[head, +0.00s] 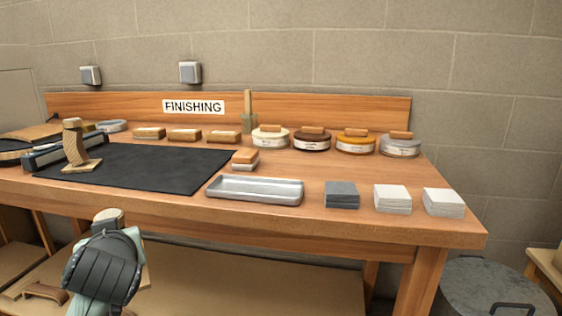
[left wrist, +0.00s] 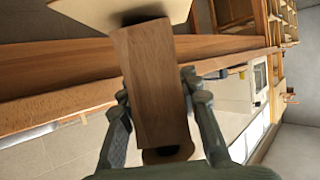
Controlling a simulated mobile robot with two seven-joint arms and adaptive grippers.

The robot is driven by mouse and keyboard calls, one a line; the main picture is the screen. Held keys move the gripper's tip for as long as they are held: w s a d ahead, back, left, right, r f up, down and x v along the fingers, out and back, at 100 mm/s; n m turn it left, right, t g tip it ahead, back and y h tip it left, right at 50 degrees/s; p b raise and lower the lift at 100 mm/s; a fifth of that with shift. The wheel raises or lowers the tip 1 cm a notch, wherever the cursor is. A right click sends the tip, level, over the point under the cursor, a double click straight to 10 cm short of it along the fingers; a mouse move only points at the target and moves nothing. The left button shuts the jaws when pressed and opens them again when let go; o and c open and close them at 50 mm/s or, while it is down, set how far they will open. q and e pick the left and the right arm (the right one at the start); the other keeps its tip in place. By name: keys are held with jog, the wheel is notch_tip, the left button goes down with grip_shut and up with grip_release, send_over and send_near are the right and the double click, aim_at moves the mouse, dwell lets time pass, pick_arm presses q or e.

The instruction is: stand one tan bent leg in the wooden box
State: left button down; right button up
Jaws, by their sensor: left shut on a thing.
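My left gripper (head: 104,268) shows at the lower left of the head view, in front of the bench. In the left wrist view its fingers (left wrist: 156,84) are shut on the sides of a brown wooden piece (left wrist: 154,60). A pale flat plate (left wrist: 95,12) is at the far end of this piece, and a dark rounded part is at its near end. In the head view my gripper hides most of the held piece. A similar curved tan piece (head: 76,142) stands upright on a pale base on the black mat. I cannot make out the wooden box. My right gripper is not in view.
The black mat (head: 150,168) covers the bench's left part. A metal tray (head: 255,190), a sanding block (head: 245,159), grey pads (head: 341,195) and white pads (head: 392,199) lie near the front edge. Several round tins (head: 312,142) line the back. A lidded drum (head: 495,285) stands lower right.

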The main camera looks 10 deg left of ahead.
aim_at(142, 285)
pick_arm(q)
jog(key=d+f, duration=0.1)
jog(key=f, duration=0.1)
jog(key=s+d+f+m+t+h, duration=0.1)
jog(key=d+f, duration=0.1)
jog(key=s+d+f+m+h, duration=0.1)
jog(key=d+f, duration=0.1)
jog(key=f, duration=0.1)
jog(key=shift+d, duration=0.2)
jog(key=d+f, duration=0.1)
jog(key=d, duration=1)
jog(key=shift+d+y, duration=0.2)
jog(key=shift+y, duration=0.1)
jog(key=shift+s+f, duration=0.15)
jog(key=shift+s, duration=0.05)
